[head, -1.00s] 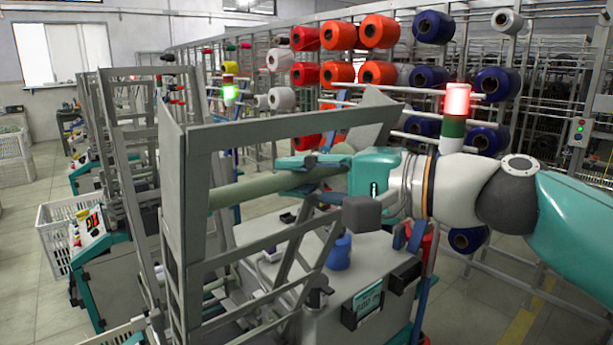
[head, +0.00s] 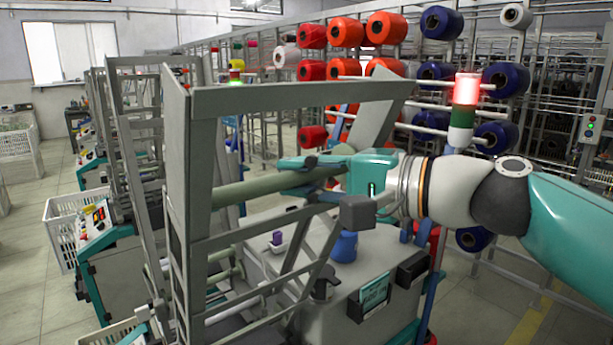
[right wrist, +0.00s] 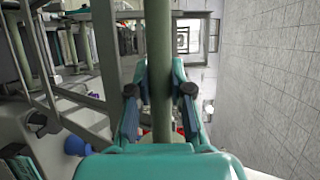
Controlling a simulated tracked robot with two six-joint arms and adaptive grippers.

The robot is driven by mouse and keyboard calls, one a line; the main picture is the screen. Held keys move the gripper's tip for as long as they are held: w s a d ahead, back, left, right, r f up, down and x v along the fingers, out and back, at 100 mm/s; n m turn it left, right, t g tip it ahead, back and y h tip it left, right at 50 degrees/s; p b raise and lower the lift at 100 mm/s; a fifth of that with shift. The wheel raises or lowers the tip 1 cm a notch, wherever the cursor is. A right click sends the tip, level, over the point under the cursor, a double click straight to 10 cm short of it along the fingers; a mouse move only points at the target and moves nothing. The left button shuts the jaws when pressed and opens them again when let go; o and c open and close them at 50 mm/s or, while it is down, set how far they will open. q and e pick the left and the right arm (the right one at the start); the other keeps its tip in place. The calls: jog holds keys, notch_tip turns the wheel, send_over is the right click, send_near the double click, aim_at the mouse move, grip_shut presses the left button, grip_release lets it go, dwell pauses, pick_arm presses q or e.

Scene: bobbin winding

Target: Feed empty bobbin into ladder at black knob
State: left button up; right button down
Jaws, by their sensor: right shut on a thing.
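The empty bobbin is a long pale green tube (head: 243,189). My right gripper (head: 300,174) is shut on it and holds it roughly level, pointing left. In the head view the tube's left end meets the ladder's upright, below its top bar; whether it touches cannot be told. The ladder is a grey metal frame (head: 290,95) with sloping rails. In the right wrist view the tube (right wrist: 161,70) runs straight ahead between the two fingers. A black knob (head: 326,283) stands low on the machine, below the gripper. My left gripper is not in view.
The machine's grey top (head: 285,262) carries a blue container (head: 344,246) and a small purple piece (head: 277,239). A lamp post (head: 466,88) glows red behind my right arm. A rack of coloured yarn cones (head: 385,28) stands behind. Floor is open at the right.

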jog(key=shift+w+a+f+b, duration=0.15)
jog(key=shift+w+f+b, duration=0.1)
jog(key=shift+f+b, duration=0.3)
jog(key=shift+w+a+f+b, duration=0.2)
jog(key=shift+f+b, duration=0.1)
jog(key=shift+f, duration=0.35)
jog(key=c, duration=1)
grip_release()
jog(key=o, duration=0.3)
jog(key=shift+o, duration=0.2)
jog(key=shift+s, duration=0.1)
jog(key=s+d+r+p, duration=0.2)
jog(key=s+d+r, duration=0.3)
jog(key=d, duration=0.2)
